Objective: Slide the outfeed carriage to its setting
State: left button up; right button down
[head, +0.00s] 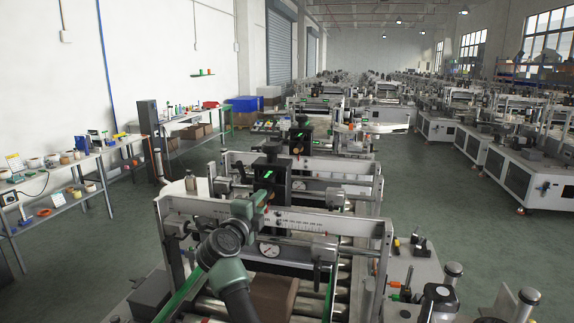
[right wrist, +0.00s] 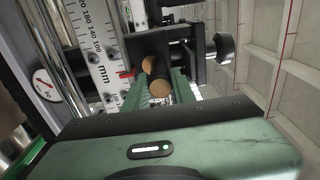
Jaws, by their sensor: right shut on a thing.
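The outfeed carriage (right wrist: 172,42) is a dark block on a rail in the right wrist view. A red pointer (right wrist: 126,74) beside it lies against a white millimetre scale (right wrist: 98,48). The pointer's exact reading is too small to tell. A black round handle with tan ends (right wrist: 158,86) stands out from the carriage. My right gripper (right wrist: 160,92) has its green fingers shut on this handle. In the head view my right gripper (head: 260,198) reaches to the crossbeam of the nearest machine, and my wrist and arm hide part of the carriage. My left gripper is not in view.
A black knob (right wrist: 223,46) sticks out beside the carriage. A brown box (head: 274,296) lies on the rollers below my arm. Shelving tables (head: 65,168) stand at left; the right aisle floor (head: 440,190) is clear.

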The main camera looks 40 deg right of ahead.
jog(key=shift+w+a, duration=0.25)
jog(key=shift+a, duration=0.1)
dwell(0.4)
jog(key=c, duration=1.5)
grip_release()
jog(key=shift+w, duration=0.1)
jog(key=o, duration=0.4)
jog(key=shift+a, duration=0.1)
jog(key=shift+w+a, duration=0.1)
